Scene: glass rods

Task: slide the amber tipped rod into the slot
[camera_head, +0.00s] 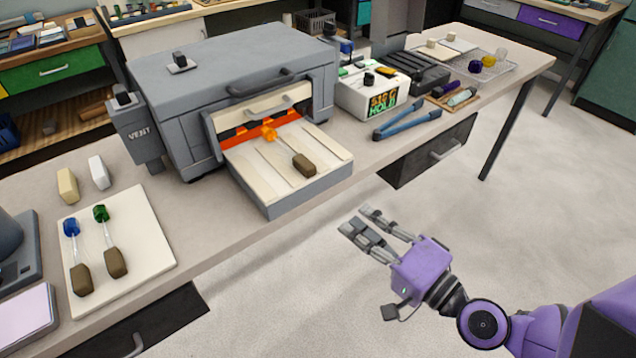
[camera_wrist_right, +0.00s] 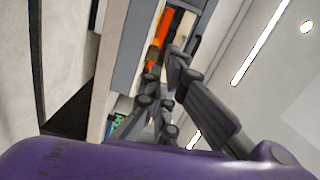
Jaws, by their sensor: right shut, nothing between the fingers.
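The amber tipped rod lies on the cream front shelf (camera_head: 258,180) of a grey kiln. Its amber tip (camera_head: 269,133) is at the glowing orange opening (camera_head: 240,138), and its brown handle (camera_head: 304,164) points toward the shelf's front edge. Whether the tip is inside a slot I cannot tell. My right gripper (camera_head: 357,219) is shut and empty, in front of the bench and apart from the rod. In the right wrist view the gripper fingers (camera_wrist_right: 162,100) partly cover the kiln front and its orange glow (camera_wrist_right: 160,38). My left gripper is not in view.
A cream board (camera_head: 150,240) at left holds a blue tipped rod (camera_head: 72,228) and a green tipped rod (camera_head: 102,214). Blue tongs (camera_head: 408,122) and a white control box (camera_head: 370,92) stand right of the kiln. The floor in front is clear.

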